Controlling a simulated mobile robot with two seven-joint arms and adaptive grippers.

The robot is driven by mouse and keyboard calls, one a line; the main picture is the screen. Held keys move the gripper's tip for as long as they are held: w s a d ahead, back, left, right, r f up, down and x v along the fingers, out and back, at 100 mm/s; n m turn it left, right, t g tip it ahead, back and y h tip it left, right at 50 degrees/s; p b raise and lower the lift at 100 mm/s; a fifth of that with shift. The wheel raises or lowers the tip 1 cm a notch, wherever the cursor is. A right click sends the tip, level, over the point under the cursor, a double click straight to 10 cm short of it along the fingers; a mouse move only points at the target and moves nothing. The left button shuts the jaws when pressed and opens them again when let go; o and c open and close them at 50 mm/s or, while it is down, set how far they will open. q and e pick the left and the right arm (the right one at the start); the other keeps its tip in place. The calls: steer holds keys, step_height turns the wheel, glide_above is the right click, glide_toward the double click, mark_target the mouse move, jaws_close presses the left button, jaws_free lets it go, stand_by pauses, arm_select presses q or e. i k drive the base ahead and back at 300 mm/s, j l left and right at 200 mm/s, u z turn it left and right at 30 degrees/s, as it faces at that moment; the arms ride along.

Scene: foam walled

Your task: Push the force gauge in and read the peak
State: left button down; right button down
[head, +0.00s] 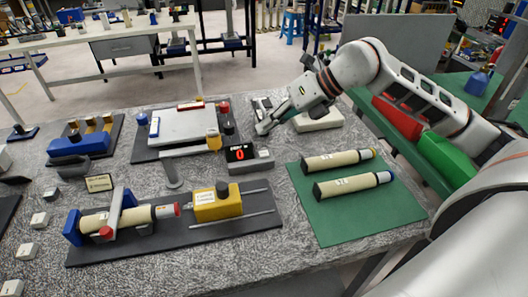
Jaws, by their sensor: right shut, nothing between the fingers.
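The force gauge appears to be the yellow block (217,203) with a pale label and a dark knob on top. It sits on two metal rails on a dark base plate (150,248). To its left a cream cylinder (138,217) with a reddish end lies under a clamp with a blue end block (74,228). A display box (262,160) behind the gauge shows a red 0. My right gripper (262,127) is shut and empty, behind the display box and well apart from the gauge. My left gripper is out of view.
A green mat (340,215) at the right holds two cream cylinders (354,184). A pale box (318,119) lies near my right gripper. Behind the gauge is a grey plate device (185,126) with a yellow part. Several small white blocks (28,250) lie at the left.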

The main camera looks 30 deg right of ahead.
mark_target(223, 200)
steer(key=k, duration=1)
